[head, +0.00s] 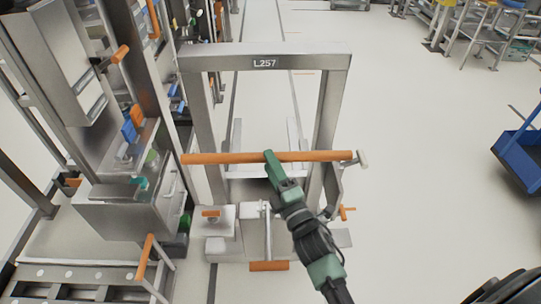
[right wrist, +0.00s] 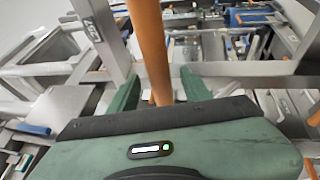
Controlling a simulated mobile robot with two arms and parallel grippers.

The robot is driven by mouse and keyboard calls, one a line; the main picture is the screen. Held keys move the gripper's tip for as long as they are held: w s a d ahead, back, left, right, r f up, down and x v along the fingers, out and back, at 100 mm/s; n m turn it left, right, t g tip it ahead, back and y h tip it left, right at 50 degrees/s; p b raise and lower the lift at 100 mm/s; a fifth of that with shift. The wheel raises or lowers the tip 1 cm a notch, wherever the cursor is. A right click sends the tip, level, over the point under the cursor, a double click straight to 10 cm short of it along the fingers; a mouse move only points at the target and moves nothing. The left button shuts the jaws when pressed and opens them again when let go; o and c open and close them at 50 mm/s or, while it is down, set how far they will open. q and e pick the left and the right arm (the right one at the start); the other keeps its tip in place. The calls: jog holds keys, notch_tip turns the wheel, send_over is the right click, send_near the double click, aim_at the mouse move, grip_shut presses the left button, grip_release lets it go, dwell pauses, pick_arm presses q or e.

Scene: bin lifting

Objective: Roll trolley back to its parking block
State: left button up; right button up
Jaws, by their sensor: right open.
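The trolley is a grey metal frame (head: 265,58) marked L257, with an orange handle bar (head: 225,158) across its near side. My right gripper (head: 268,155) is at the middle of this bar. In the right wrist view the orange bar (right wrist: 149,50) passes between the two green fingers (right wrist: 155,92), which stand apart on either side of it. Contact with the bar cannot be told. Low pale blocks with orange handles (head: 268,266) lie at the frame's foot; I cannot tell which is the parking block. My left gripper is not in view.
A metal machine with drawers and orange handles (head: 130,210) stands close on the left. Dark floor lines (head: 283,40) run away beyond the frame. The pale floor on the right is open, with a blue cart (head: 520,155) at the right edge and metal racks (head: 480,30) at the back.

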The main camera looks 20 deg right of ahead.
jog(key=shift+x, duration=1.4)
grip_shut()
dwell(0.4)
